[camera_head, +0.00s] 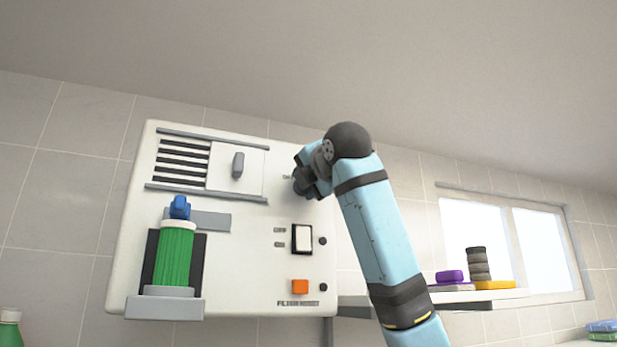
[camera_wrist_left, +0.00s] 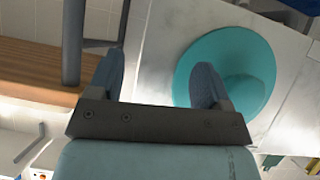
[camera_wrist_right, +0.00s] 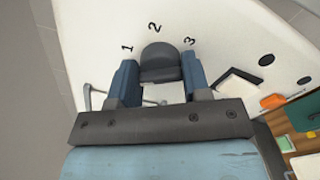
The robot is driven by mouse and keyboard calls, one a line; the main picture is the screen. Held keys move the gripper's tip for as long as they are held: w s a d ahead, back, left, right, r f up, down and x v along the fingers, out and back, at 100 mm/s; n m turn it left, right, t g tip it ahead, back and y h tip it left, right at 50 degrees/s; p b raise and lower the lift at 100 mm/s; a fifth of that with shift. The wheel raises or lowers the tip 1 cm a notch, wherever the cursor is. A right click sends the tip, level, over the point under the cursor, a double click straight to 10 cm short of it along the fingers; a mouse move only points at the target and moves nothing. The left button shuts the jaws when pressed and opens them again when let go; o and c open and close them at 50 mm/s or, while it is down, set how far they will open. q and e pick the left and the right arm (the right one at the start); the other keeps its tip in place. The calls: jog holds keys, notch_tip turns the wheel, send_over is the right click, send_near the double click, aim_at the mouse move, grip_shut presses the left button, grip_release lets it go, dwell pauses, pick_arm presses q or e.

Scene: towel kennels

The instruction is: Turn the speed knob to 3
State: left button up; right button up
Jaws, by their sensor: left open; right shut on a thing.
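The speed knob (camera_wrist_right: 160,62) is dark grey with a rounded top, on the white control panel (camera_wrist_right: 85,25). The digits 1, 2 and 3 stand around it in the right wrist view, 1 at left, 2 above, 3 at right. My right gripper (camera_wrist_right: 160,80) is shut on the knob, one finger on each side. No pointer mark shows, so I cannot tell its exact setting. In the head view my right gripper (camera_head: 304,178) reaches the upper right of the panel (camera_head: 235,275) and mostly hides the knob. My left gripper (camera_wrist_left: 158,82) is open and empty, outside the head view.
The panel also carries a sliding vent cover (camera_head: 238,165), a green cylinder (camera_head: 175,255), a white rocker switch (camera_head: 302,238) and an orange button (camera_head: 300,287). A windowsill with small items (camera_head: 480,265) is at right. A turquoise round object (camera_wrist_left: 235,65) lies near my left gripper.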

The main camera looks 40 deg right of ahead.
jog(key=shift+a+f+m+p, duration=0.1)
jog(key=shift+m+p, duration=0.45)
jog(key=shift+m, duration=7)
jog(key=shift+a+f+m+p, duration=0.1)
jog(key=shift+m+p, duration=0.45)
jog(key=shift+m, duration=7)
jog(key=o, duration=0.9)
